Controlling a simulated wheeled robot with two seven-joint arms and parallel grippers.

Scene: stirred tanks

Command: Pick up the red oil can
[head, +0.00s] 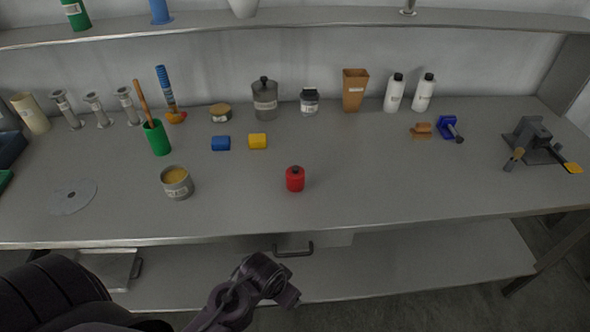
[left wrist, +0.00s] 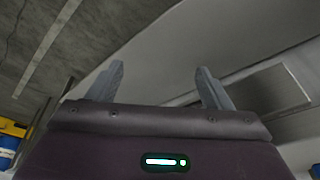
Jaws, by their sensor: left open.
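The red oil can (head: 295,179) is small, with a dark cap, and stands upright on the grey bench towards the front, right of the open tin. My left arm comes in from the lower left in the head view, and its end is below the bench's front edge, apart from the can. In the left wrist view my left gripper (left wrist: 158,88) has its two fingers spread wide with nothing between them. The can does not show in the left wrist view. My right gripper is in neither view.
An open tin (head: 177,182) stands left of the can. Blue (head: 221,143) and yellow (head: 257,141) blocks lie behind it. A lidded grey pot (head: 265,99) stands farther back. The bench (head: 400,185) is clear right of the can. A drawer handle (head: 293,250) is below.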

